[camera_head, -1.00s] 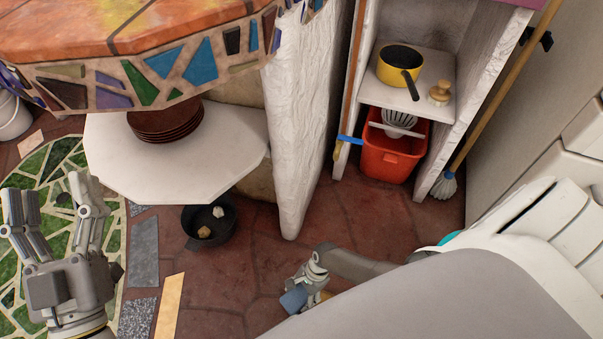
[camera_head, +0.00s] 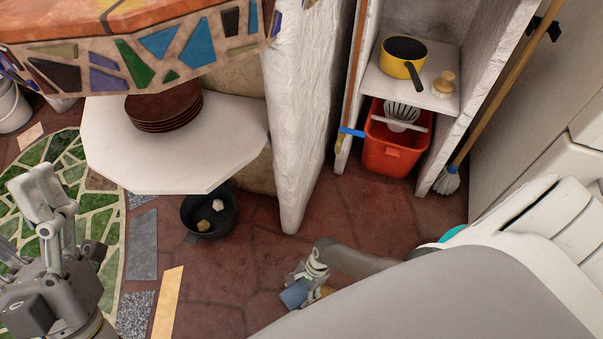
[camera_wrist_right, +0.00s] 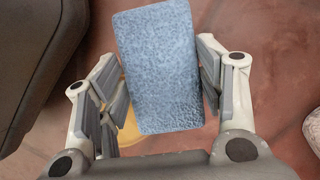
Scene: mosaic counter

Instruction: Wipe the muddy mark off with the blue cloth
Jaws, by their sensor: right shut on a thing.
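My right gripper (camera_head: 303,288) is low over the red-brown floor. It is shut on the blue cloth (camera_head: 294,294), a flat speckled blue block that also shows between the fingers in the right wrist view (camera_wrist_right: 160,70). A yellow-ochre patch (camera_wrist_right: 130,128) shows below and beside the cloth, partly hidden by it and the fingers. I cannot tell whether this patch is the muddy mark. No other mark is clear. My left gripper (camera_head: 58,205) is at the left, turned side-on, with its fingers apart and nothing between them.
A dark pan (camera_head: 209,213) stands on the floor below a white shelf (camera_head: 100,150). A white wall end (camera_head: 297,130) rises behind my right gripper. Open floor (camera_head: 240,265) lies between the pan and my right gripper.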

